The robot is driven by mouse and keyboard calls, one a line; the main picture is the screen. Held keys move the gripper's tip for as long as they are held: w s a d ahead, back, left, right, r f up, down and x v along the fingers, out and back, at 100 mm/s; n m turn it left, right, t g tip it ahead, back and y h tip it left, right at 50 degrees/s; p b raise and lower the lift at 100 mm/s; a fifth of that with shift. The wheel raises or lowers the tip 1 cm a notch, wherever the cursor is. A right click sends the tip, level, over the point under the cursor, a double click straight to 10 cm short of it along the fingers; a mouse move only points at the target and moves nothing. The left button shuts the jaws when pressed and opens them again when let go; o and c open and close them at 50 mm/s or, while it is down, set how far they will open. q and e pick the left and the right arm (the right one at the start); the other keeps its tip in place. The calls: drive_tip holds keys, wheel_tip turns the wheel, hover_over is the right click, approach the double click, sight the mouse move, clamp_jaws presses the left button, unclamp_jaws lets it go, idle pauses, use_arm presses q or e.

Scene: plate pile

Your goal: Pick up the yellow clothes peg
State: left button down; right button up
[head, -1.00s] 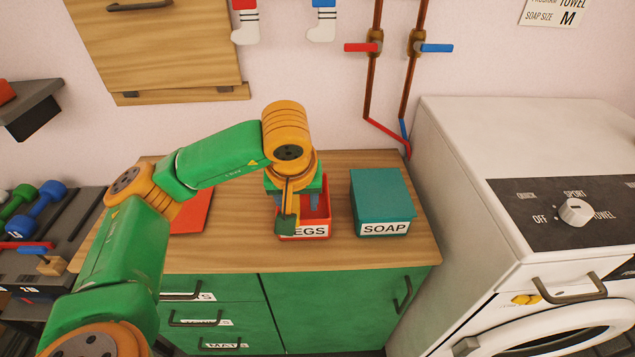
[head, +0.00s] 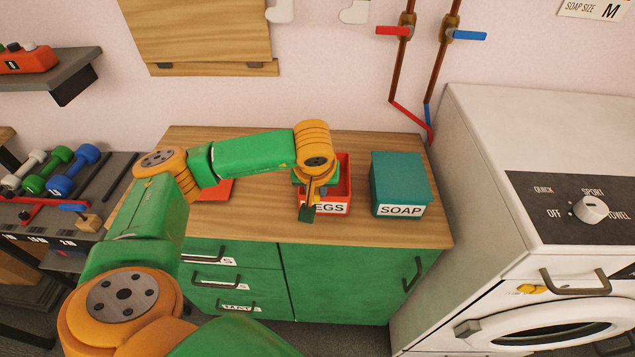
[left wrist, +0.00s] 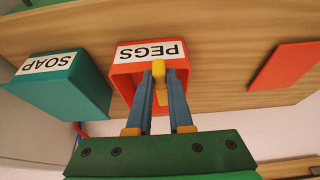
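The yellow clothes peg (left wrist: 158,70) is between the blue fingertips of my left gripper (left wrist: 160,85) in the left wrist view. The fingers are close together and look shut on it. In the head view my left gripper (head: 320,192) points down at the red box (head: 343,172) labelled PEGS, and a bit of yellow shows there. My arm hides part of the box and most of the peg. In the left wrist view the peg overlaps the red box (left wrist: 121,80); I cannot tell how high it is above the box floor. My right gripper is not in view.
A teal box (head: 400,180) labelled SOAP stands right of the red box on the wooden counter (head: 270,225). A flat red item (head: 213,190) lies to the left. A white washing machine (head: 475,170) borders the right side. Pipes run up the wall behind.

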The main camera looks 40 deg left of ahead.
sight(317, 191)
use_arm(q)
drive_tip(key=shift+w, duration=0.2)
drive_tip(key=shift+r, duration=0.15)
wheel_tip(317, 191, up, 3)
drive_tip(key=shift+p, duration=1.15)
drive_tip(key=s+r+b, duration=0.1)
drive_tip(key=s+r, duration=0.3)
drive_tip(key=s, duration=0.3)
drive_tip(key=s+d+r+b, duration=0.1)
drive_tip(key=s+r+b, duration=0.1)
drive_tip(key=s+r, duration=0.3)
drive_tip(key=shift+s+d+r+b, duration=0.25)
drive_tip(key=shift+s+r+b, duration=0.05)
drive_tip(key=shift+s, duration=0.75)
drive_tip(key=shift+w, duration=0.1)
